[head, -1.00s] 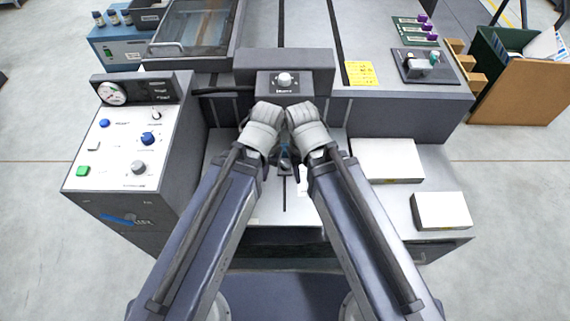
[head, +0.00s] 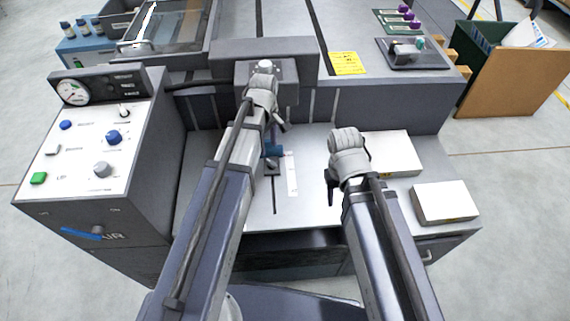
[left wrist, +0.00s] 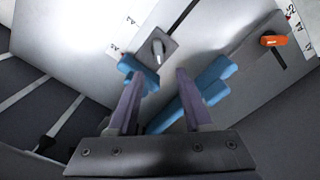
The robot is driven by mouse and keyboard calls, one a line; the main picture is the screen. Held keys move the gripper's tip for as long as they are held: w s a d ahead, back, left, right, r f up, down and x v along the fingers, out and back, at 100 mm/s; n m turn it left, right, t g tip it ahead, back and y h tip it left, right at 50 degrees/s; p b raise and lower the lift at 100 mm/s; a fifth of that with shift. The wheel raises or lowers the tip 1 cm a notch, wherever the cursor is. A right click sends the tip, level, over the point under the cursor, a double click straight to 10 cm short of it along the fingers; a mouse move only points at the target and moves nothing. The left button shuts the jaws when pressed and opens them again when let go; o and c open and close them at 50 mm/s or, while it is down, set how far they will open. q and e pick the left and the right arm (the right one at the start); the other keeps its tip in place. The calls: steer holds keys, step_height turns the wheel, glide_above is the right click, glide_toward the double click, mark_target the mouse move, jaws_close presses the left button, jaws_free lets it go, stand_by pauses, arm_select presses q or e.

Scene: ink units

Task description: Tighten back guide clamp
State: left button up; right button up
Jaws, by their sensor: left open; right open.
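A grey clamp plate with a short pale lever (left wrist: 157,49) lies on the slotted feed table (left wrist: 85,30) in the left wrist view. In the head view this dark clamp (head: 272,166) sits at the back end of the slot. My left gripper (head: 273,143) hangs over the table just behind the clamp; in the left wrist view its fingers (left wrist: 160,80) are apart with nothing between them. Blue pieces (left wrist: 205,87) show at and beside the fingertips; I cannot tell where fingers end. A second plate has an orange lever (left wrist: 273,40). My right gripper (head: 332,190) is open and empty, over the table's right part.
A control console (head: 85,150) with knobs stands at left. Two white stacks, one behind (head: 390,153) and one in front (head: 445,202), lie at right. The press body with a small knob box (head: 285,75) rises behind the table. A white scale strip (head: 291,173) lies beside the slot.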

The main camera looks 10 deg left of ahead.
mark_target(270, 161)
arm_select(q)
steer(key=shift+w, duration=0.1)
arm_select(e)
steer(key=shift+d, duration=0.1)
arm_select(q)
steer(key=shift+f, duration=0.15)
arm_select(e)
steer(key=shift+f, duration=0.15)
arm_select(q)
step_height(270, 161, down, 8)
steer(key=b, duration=0.7)
steer(key=shift+r+b, duration=0.2)
steer(key=shift+b, duration=0.2)
arm_select(e)
step_height(270, 161, down, 8)
steer(key=shift+r, duration=0.15)
steer(key=shift+r, duration=0.1)
arm_select(q)
jaws_close()
